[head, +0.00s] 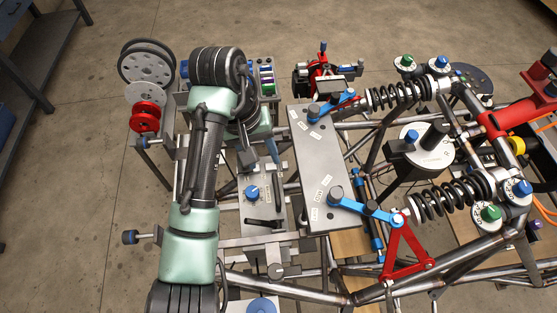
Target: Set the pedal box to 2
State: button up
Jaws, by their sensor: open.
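A grey panel (279,203) with a blue knob (252,192) and a black lever handle (264,224) lies in the middle of the chassis. It looks like the pedal box, but its markings are too small to read, so I cannot tell its setting. My gripper (260,158) points down above the far end of this panel, beyond the blue knob and apart from it. Its jaws are open, and I see nothing between them. My wrist and forearm hide part of the area left of the panel.
A larger grey plate (312,160) with small labels and blue levers stands right of the panel. Coil-spring dampers (398,94) and steel tubes fill the right side. Grey and red discs (146,67) stand at the left. Open floor (85,180) lies farther left.

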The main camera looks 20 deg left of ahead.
jog(key=b, duration=0.4)
send_near(276, 190)
jog(key=f, duration=0.4)
jog(key=d+f, duration=0.1)
jog(key=f, duration=0.1)
jog(key=shift+w+d+f+p, duration=0.1)
jog(key=shift+w+f+p, duration=0.05)
jog(key=shift+f+p, duration=0.25)
jog(key=shift+w+d+f, duration=0.1)
jog(key=shift+w+f, duration=0.05)
jog(key=shift+f, duration=0.4)
grip_shut()
